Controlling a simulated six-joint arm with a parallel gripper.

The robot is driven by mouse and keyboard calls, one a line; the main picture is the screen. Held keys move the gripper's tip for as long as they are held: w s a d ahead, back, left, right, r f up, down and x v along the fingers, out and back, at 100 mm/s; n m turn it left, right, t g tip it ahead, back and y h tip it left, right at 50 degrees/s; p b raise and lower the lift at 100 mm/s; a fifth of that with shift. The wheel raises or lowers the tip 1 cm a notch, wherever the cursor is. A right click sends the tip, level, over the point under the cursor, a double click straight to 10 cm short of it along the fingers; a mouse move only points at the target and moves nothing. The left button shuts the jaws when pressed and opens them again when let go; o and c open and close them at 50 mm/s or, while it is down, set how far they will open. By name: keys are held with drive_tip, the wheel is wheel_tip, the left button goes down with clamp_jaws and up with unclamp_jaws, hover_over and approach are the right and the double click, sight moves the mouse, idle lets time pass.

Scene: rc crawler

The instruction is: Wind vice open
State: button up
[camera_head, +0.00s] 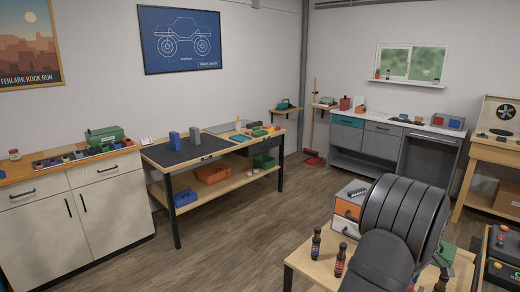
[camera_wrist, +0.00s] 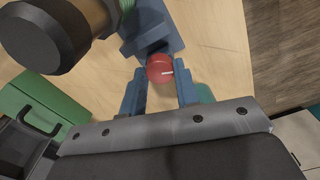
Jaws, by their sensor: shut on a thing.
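In the wrist view the blue vice (camera_wrist: 152,22) stands on a pale wooden top, at the upper middle. Its round red knob (camera_wrist: 160,70) has a pale mark on it and faces my gripper. My gripper (camera_wrist: 160,76) has its two blue fingers on either side of the knob and is shut on it. A brown cylinder with a dark round end (camera_wrist: 42,36) covers the upper left, beside the vice, and hides part of it. The vice jaws are not clear. In the head view my arm hides the gripper, and I cannot make out the vice.
A green box (camera_wrist: 30,100) and a dark handled thing (camera_wrist: 22,140) lie left of my gripper. In the head view, two small bottles (camera_head: 316,243) (camera_head: 340,260) and a drawer unit (camera_head: 348,208) stand on the near bench (camera_head: 300,262). Open floor lies beyond it.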

drive_tip(key=shift+n, duration=1.5)
drive_tip(key=o, duration=1)
drive_tip(key=shift+o, duration=0.2)
drive_tip(key=shift+r, duration=3.05)
